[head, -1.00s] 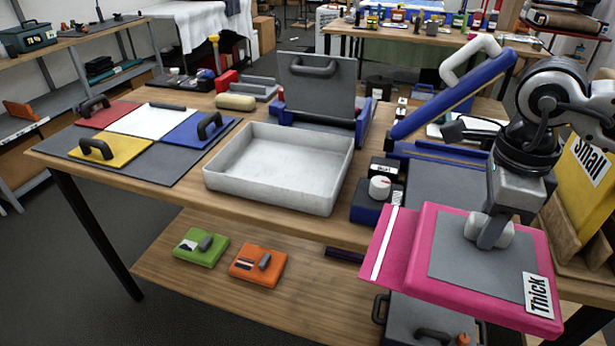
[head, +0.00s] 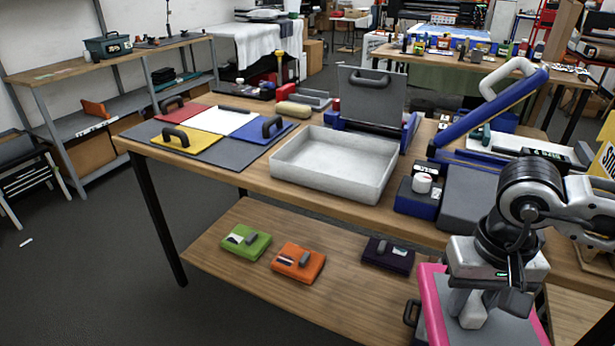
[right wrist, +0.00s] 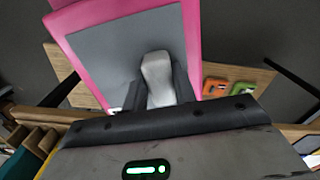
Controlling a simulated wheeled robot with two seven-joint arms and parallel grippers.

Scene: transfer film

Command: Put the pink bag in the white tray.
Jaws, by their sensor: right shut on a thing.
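The pink bag (head: 436,300) is a flat pink slab with a grey panel and a light grey grip knob. It is at the bottom right of the head view, partly cut off by the frame and covered by my arm. My right gripper (head: 475,305) is shut on the knob. The right wrist view shows the knob (right wrist: 157,77) between the two fingers, with the pink bag (right wrist: 85,20) beyond. The white tray (head: 335,163) stands empty on the wooden table, up and left of the bag. My left gripper is not in view.
A blue press with a raised arm (head: 490,110) and a dark blue box with a white knob (head: 420,192) stand right of the tray. Coloured panels (head: 205,125) lie left of it. Green (head: 246,240), orange (head: 298,262) and dark (head: 388,254) packs lie on the lower shelf.

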